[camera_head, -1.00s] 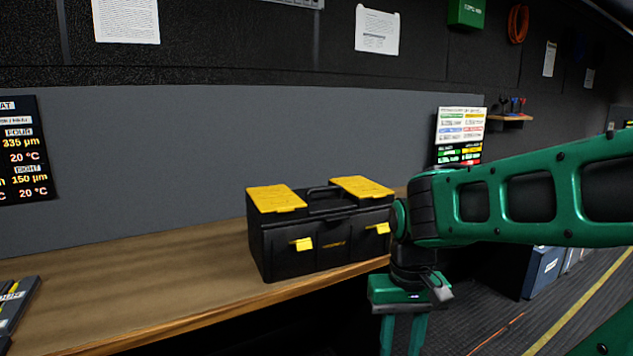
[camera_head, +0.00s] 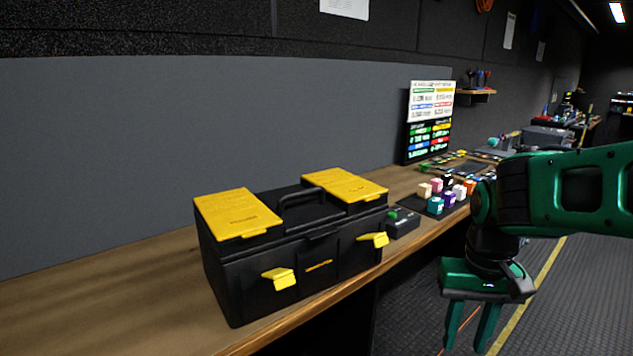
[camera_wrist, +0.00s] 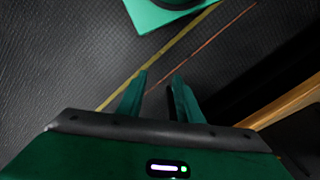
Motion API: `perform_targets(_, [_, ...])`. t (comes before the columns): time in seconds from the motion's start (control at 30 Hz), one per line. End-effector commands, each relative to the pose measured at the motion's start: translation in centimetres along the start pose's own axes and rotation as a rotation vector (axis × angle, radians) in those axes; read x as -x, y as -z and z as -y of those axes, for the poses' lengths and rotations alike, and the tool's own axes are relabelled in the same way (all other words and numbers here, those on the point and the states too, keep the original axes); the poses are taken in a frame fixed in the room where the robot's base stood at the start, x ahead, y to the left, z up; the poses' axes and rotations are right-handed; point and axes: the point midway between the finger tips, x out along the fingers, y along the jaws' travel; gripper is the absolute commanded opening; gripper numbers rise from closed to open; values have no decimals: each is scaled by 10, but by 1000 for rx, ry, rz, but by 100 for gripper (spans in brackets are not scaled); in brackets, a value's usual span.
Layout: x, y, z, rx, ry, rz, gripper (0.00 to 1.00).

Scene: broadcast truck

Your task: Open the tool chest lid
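The tool chest (camera_head: 295,262) is black with two yellow lid panels, a black carry handle and two yellow front latches. It stands on the wooden bench in the head view, and its lid is closed. The left latch (camera_head: 279,278) and the right latch (camera_head: 373,240) stick out from the front face. My gripper (camera_head: 468,345) hangs over the floor, right of the chest and apart from it, pointing down. Its fingers are spread with nothing between them. In the wrist view my gripper (camera_wrist: 160,80) is above dark floor; the chest is not in that view.
The wooden bench (camera_head: 130,290) runs along the wall, with bare room left of the chest. A small black box (camera_head: 402,223) and several coloured cubes (camera_head: 441,198) sit right of the chest. A screen (camera_head: 428,118) stands behind them. The bench edge (camera_wrist: 290,103) shows in the wrist view.

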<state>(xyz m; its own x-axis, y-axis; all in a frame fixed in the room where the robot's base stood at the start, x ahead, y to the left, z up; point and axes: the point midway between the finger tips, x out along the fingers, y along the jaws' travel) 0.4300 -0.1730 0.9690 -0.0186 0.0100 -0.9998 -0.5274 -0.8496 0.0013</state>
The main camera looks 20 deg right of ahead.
Motion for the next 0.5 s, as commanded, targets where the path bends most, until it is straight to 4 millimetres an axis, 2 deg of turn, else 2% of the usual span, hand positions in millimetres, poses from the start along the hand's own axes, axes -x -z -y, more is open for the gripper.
perform_targets(0.27, [0,0,0,1,0,0,33])
perform_targets(0.33, [9,-6,-3,22,9,-15,33])
perform_targets(0.4, [19,5,3,79,14,-23,33])
perform_targets(0.47, [33,25,8,164,19,-33,33])
perform_targets(0.5, [45,40,17,241,22,-42,33])
